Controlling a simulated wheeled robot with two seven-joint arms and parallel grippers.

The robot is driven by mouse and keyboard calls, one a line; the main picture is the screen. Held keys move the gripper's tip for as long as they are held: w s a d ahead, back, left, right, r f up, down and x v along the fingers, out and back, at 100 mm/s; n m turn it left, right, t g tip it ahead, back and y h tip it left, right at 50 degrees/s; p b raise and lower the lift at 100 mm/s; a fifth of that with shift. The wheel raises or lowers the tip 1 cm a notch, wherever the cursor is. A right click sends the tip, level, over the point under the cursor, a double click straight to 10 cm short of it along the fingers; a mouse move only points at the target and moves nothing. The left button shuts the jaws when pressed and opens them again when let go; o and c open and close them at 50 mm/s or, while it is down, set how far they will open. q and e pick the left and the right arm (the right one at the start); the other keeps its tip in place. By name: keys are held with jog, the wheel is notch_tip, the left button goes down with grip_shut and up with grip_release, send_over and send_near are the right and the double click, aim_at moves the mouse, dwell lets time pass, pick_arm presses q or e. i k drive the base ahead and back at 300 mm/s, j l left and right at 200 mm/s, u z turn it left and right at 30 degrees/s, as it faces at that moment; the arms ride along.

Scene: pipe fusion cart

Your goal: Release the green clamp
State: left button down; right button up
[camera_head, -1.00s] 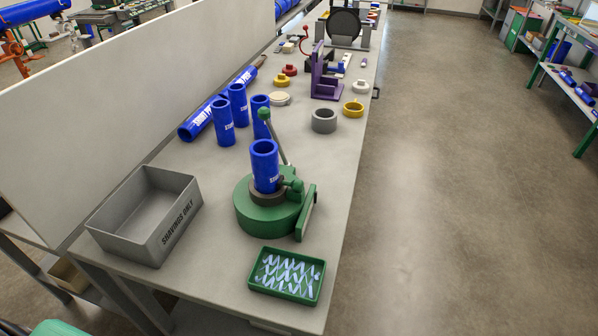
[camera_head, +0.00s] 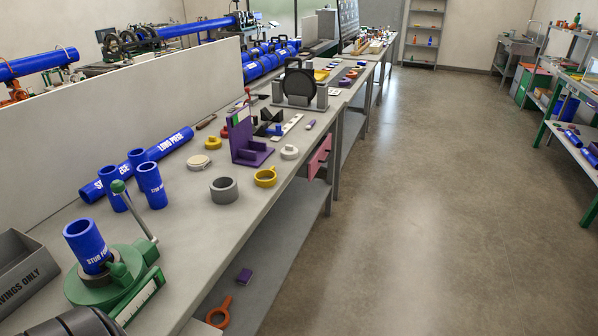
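The green clamp (camera_head: 107,290) sits on the near left part of the bench. It has a round green base, a dark ring, and a lever (camera_head: 134,211) with a green ball knob, standing up at a tilt. A blue stub pipe (camera_head: 87,246) stands upright in the ring. I cannot tell how tightly the clamp grips it. A flat green piece with a pale scale (camera_head: 142,299) is on the clamp's right side. Neither of my grippers can be made out.
A grey shavings box (camera_head: 25,275) lies left of the clamp. Blue stubs (camera_head: 152,186) and a long blue pipe (camera_head: 164,149) are behind it. A grey ring (camera_head: 224,190), yellow ring (camera_head: 266,177) and purple bracket (camera_head: 245,140) stand farther along. The floor at right is clear.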

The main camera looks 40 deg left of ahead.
aim_at(118, 269)
jog(key=i+u, duration=0.2)
jog(key=i, duration=0.2)
jog(key=i+l+u, duration=0.2)
jog(key=i, duration=0.25)
jog(key=i+u, duration=0.2)
jog(key=i, duration=0.2)
jog(key=i+l+u, duration=0.25)
jog(key=i, duration=0.15)
jog(key=i+u, duration=0.25)
jog(key=u, duration=0.2)
jog(key=i+l+u, duration=0.15)
jog(key=u, duration=0.3)
jog(key=i+l+u, duration=0.25)
jog(key=u, duration=0.2)
jog(key=i+l+u, duration=0.15)
jog(key=u, duration=0.3)
jog(key=i+l+u, duration=0.2)
jog(key=u, duration=0.3)
jog(key=i+l+u, duration=0.15)
jog(key=l+u, duration=0.15)
jog(key=u, duration=0.15)
jog(key=i+l+u, duration=0.1)
jog(key=l+u, duration=0.25)
jog(key=u, duration=0.15)
